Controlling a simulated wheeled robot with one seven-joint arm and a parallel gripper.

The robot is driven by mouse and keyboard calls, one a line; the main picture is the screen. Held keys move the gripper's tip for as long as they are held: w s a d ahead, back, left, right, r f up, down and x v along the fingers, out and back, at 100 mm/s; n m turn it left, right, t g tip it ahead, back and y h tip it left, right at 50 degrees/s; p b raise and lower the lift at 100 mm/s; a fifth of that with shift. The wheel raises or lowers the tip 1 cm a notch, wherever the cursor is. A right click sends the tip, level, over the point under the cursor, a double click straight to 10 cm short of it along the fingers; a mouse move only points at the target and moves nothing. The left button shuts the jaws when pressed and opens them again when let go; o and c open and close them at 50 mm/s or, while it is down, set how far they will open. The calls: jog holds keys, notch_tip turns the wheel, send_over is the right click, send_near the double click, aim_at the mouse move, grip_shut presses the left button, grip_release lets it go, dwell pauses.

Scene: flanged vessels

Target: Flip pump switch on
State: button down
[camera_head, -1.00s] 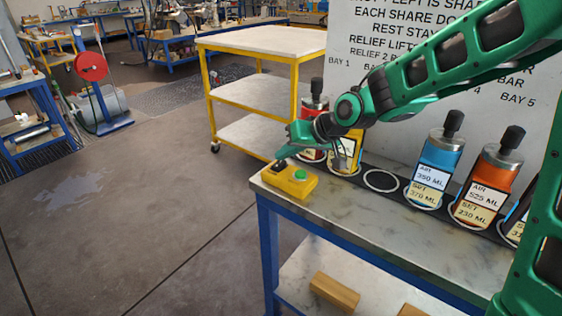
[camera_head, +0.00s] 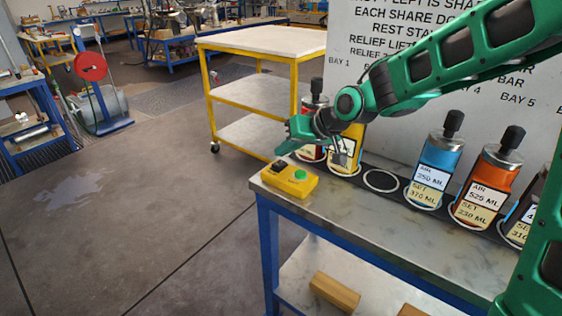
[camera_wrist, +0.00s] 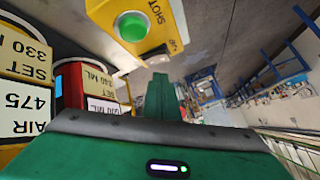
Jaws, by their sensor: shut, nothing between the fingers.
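The yellow pump switch box (camera_head: 291,181) sits at the near left corner of the bench, with a green round button (camera_head: 300,175) and a dark switch (camera_head: 279,167) on its top. In the wrist view the box (camera_wrist: 112,12) shows at the top, with its green button (camera_wrist: 132,26) and a dark part at its edge. My gripper (camera_head: 283,149) is shut and empty, just above and behind the switch end of the box, apart from it. In the wrist view my gripper (camera_wrist: 160,92) points toward the box. The switch's exact position is too small to tell.
A red vessel (camera_head: 312,108) and a yellow vessel (camera_head: 350,150) stand behind my gripper. A blue vessel (camera_head: 438,165) and an orange vessel (camera_head: 488,180) stand farther right, with an empty ring (camera_head: 381,181) between. A yellow cart (camera_head: 262,38) stands behind the bench (camera_head: 350,215).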

aim_at(283, 169)
jog(key=r, duration=0.5)
jog(key=shift+s+a, duration=0.25)
jog(key=shift+s, duration=0.05)
dwell(0.4)
jog(key=s+d+f+m+g+h, duration=0.1)
jog(key=s+d+f+m+h, duration=0.1)
jog(key=s+d, duration=0.6)
jog(key=s+d+f+m+g+h, duration=0.1)
jog(key=s+d+f+m+h, duration=0.1)
jog(key=s+d, duration=0.6)
jog(key=s+d+f+m+g+h, duration=0.1)
jog(key=s+d, duration=0.7)
jog(key=d, duration=0.9)
jog(key=shift+s+d+f+m+h, duration=0.1)
jog(key=shift+d+f+m+h, duration=0.15)
jog(key=shift+h, duration=0.4)
jog(key=shift+d+f+m+h, duration=0.15)
jog(key=shift+f+h, duration=0.15)
jog(key=shift+h, duration=0.35)
jog(key=s+d+m+g, duration=0.1)
jog(key=s, duration=0.2)
jog(key=s+d+m+g, duration=0.1)
jog(key=s+d, duration=0.1)
jog(key=s, duration=0.2)
jog(key=s+d+m+g, duration=0.1)
jog(key=s, duration=0.3)
jog(key=shift+d+f+m+y, duration=0.4)
